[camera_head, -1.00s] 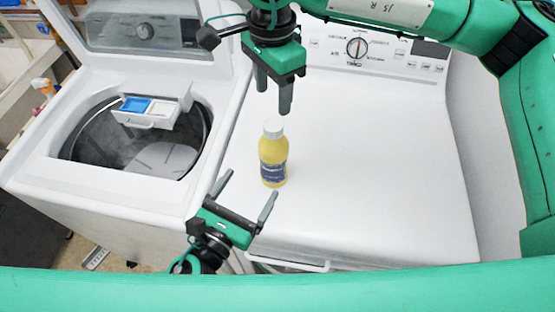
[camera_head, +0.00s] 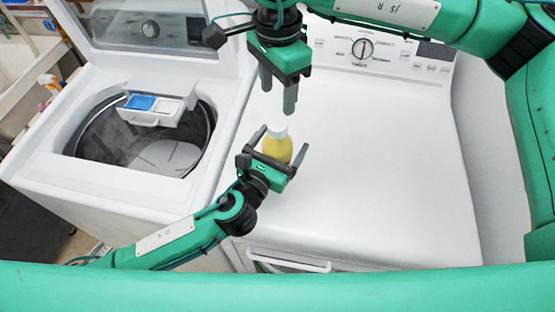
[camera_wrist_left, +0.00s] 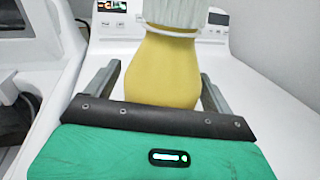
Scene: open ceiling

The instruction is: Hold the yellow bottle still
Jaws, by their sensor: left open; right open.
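The yellow bottle (camera_head: 277,148) with a white cap stands upright on the white dryer top (camera_head: 370,170). My left gripper (camera_head: 282,142) is open, with one finger on each side of the bottle. In the left wrist view, the bottle (camera_wrist_left: 165,68) stands between the two grey fingers (camera_wrist_left: 160,85), with gaps showing beside it. Its lower part is hidden by my gripper. My right gripper (camera_head: 278,95) is open and empty. It points down just behind and above the bottle's cap.
An open washer (camera_head: 110,205) stands to the left, with a blue and white dispenser drawer (camera_head: 150,108) over its drum. The dryer's control panel (camera_head: 385,52) is at the back. The dryer top to the right of the bottle is clear.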

